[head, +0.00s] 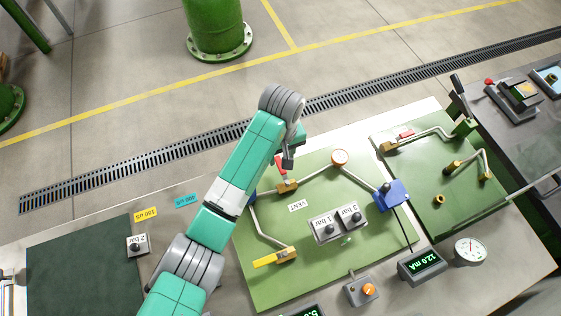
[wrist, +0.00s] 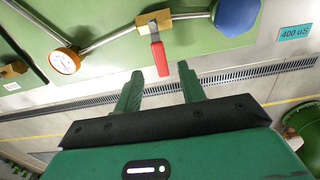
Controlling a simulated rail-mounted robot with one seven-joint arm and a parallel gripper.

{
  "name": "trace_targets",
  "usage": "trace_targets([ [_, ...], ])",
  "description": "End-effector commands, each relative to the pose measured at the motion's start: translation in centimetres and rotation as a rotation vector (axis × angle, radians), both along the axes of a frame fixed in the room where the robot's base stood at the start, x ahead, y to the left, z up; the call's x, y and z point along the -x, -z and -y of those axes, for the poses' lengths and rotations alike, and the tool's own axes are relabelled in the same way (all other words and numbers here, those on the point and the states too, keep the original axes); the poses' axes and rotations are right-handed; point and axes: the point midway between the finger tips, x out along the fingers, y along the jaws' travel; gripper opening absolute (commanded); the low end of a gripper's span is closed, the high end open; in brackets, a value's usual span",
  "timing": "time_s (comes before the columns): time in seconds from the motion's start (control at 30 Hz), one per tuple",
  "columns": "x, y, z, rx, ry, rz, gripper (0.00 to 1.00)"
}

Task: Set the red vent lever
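The red vent lever (head: 281,163) sits on a brass valve (head: 286,186) near the back edge of the green panel, above the "VENT" label (head: 294,205). In the wrist view the red lever (wrist: 158,56) points from the brass valve body (wrist: 154,22) toward my gripper, across the pipe line. My gripper (wrist: 160,74) is open, with one finger on each side of the lever's free end in the picture.
A round gauge (wrist: 65,61) and a blue dome (wrist: 237,16) flank the valve in the wrist view.

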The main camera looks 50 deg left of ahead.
Motion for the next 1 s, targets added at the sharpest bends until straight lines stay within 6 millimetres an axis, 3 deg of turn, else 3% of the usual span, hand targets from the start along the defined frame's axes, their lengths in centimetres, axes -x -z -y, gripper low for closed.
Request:
trace_targets([
  [0.1, 0.1, 2.6, 0.0, 0.0, 0.0, -0.002, 0.4],
  [0.23, 0.0, 4.4, 0.0, -0.001, 0.001, 0.0, 0.4],
  [0.6, 0.0, 5.4, 0.0, -0.001, 0.002, 0.003, 0.4],
  [0.8, 0.0, 5.4, 0.0, -0.002, 0.002, 0.003, 0.03],
  [1.0, 0.0, 5.3, 0.0, -0.001, 0.002, 0.003, 0.0],
])
